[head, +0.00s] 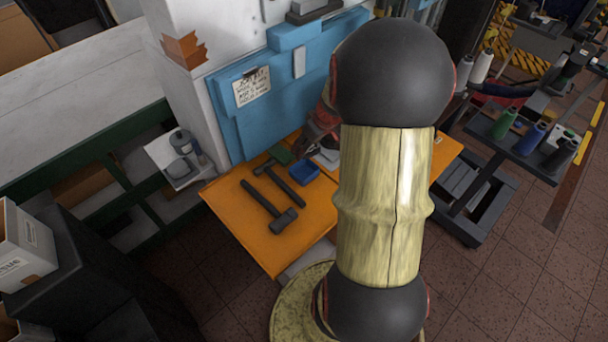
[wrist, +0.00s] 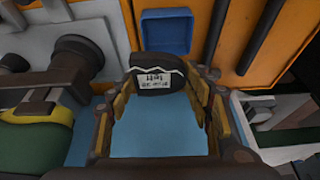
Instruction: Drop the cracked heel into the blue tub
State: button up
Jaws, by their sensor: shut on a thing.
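The cracked heel (wrist: 155,82) is a dark block with a white label and a pale jagged line across its top. In the wrist view it sits between the fingertips of my gripper (wrist: 166,84), which is shut on it. The blue tub (head: 305,174) is small and square and stands on the orange tabletop. It also shows beyond the heel, at the top of the wrist view (wrist: 166,34). In the head view my arm hides most of my gripper, and I cannot make out the heel there.
Two dark-handled hammers (head: 270,207) lie on the orange tabletop (head: 235,200), left of the tub. A blue panel (head: 228,115) with a paper note stands behind. A small side shelf (head: 172,160) holds a grey bottle. Thread spools (head: 505,122) stand on a rack at right.

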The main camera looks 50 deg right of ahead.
jog(key=shift+f+b, duration=0.45)
jog(key=shift+f, duration=0.7)
jog(key=o, duration=1.2)
jog(key=v, duration=1.2)
